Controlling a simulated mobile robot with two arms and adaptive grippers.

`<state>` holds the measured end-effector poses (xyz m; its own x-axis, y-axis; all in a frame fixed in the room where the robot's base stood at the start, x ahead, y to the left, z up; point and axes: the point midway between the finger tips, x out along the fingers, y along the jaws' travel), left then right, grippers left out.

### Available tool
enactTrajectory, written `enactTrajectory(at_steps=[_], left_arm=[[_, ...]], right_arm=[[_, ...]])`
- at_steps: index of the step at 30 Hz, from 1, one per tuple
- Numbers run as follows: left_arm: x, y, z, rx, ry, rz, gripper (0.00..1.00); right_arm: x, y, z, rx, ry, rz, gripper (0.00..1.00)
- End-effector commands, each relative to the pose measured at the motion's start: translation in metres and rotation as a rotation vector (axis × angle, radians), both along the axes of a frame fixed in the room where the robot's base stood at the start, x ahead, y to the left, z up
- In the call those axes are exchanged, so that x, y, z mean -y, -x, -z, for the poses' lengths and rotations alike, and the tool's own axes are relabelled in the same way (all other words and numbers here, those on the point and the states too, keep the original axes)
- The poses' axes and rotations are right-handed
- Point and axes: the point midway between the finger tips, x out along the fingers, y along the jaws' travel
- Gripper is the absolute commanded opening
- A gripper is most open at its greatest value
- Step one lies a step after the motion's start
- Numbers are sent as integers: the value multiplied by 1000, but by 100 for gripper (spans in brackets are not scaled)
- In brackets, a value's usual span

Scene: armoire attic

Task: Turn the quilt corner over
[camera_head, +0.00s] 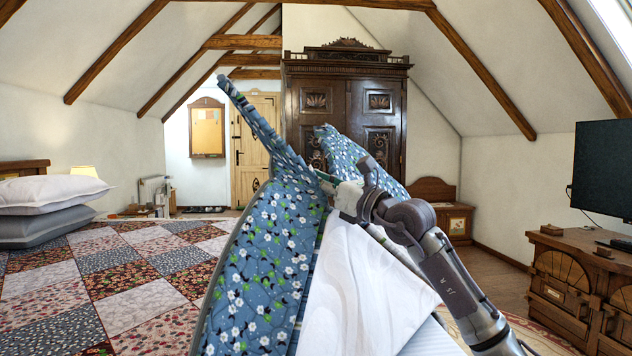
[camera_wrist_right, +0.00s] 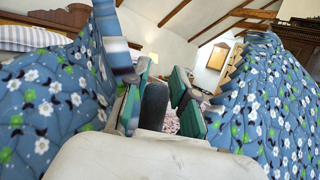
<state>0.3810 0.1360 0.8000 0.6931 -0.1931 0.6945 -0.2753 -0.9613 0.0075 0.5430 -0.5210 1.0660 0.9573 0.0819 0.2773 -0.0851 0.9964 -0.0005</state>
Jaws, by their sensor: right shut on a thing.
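The quilt (camera_head: 60,300) lies over the bed with a patchwork of red, pink and dark blue squares upward. A blue floral part of it (camera_head: 265,260) is raised in the middle of the head view, with jagged peaks standing up beside my right gripper (camera_head: 340,185). My right gripper is shut on the quilt, high above the bed. In the right wrist view the blue floral cloth (camera_wrist_right: 275,105) rises on both sides of the fingers (camera_wrist_right: 160,105). The exact pinched spot is partly hidden. My left gripper is out of view.
White bedding (camera_head: 355,300) shows below the raised quilt. Stacked pillows (camera_head: 50,195) lie at the left. A dark armoire (camera_head: 375,100) stands behind, and a wooden dresser (camera_head: 570,285) with a television (camera_head: 600,170) is at the right. Floor shows between bed and dresser.

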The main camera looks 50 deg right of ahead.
Motion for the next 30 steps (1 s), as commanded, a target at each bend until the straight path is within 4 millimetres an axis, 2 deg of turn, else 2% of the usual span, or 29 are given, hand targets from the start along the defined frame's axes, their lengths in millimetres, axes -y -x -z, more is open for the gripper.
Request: enactTrajectory(at_steps=[3, 4, 8, 20, 30], left_arm=[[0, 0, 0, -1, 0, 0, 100], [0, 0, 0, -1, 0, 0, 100], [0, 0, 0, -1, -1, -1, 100], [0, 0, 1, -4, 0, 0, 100], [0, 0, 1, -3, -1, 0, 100]], right_arm=[[-1, -2, 3, -8, -1, -2, 0], [-1, -2, 3, -8, -1, -2, 31], [-1, -1, 3, -6, 0, -2, 52], [-1, 0, -4, -1, 1, -1, 52], [0, 1, -43, 3, 1, -1, 52]])
